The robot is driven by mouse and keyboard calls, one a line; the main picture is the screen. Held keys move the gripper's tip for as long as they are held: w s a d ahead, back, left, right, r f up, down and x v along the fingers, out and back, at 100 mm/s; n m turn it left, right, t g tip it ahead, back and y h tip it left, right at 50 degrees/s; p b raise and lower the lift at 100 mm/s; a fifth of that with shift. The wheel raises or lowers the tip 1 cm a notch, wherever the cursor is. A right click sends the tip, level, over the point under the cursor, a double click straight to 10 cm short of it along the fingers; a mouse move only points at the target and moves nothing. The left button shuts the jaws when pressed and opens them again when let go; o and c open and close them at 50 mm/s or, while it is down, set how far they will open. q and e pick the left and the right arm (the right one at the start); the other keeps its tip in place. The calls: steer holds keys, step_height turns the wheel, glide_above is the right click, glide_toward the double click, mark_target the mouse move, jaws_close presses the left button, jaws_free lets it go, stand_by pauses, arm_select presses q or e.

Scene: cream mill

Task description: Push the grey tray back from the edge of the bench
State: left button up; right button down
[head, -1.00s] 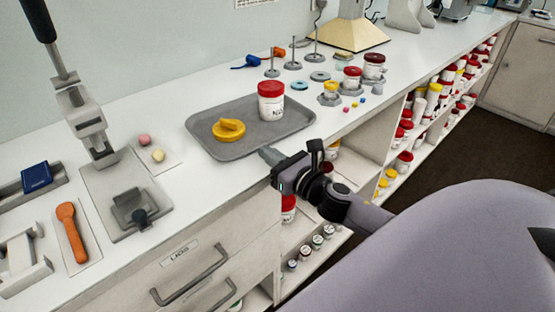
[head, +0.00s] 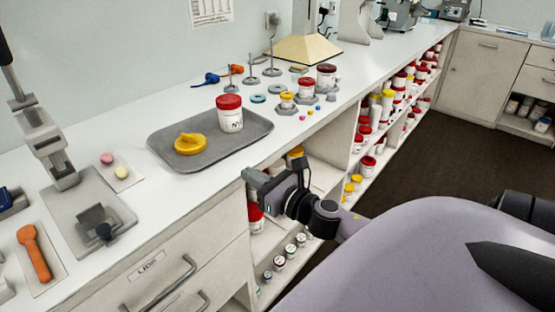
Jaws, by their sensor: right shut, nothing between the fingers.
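The grey tray (head: 245,143) lies flat on the white bench top, with a strip of bare bench between its front rim and the bench edge. On it are a white jar with a red lid (head: 230,114), upright, and a yellow object (head: 190,144) that looks like a lid or small dish. My right gripper (head: 249,175) is shut and empty. It appears at the bench's front edge, apart from the tray, in front of the open shelves. My left gripper is out of view.
Left of the tray are a grey press (head: 60,165) and an orange scoop (head: 34,254). Behind and right stand several small stands, weights and jars (head: 326,77). A drawer handle (head: 160,285) juts out below the bench front.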

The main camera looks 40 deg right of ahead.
steer(key=s+b, duration=0.1)
steer(key=s, duration=0.5)
steer(key=shift+s+d, duration=0.25)
steer(key=shift+s, duration=0.1)
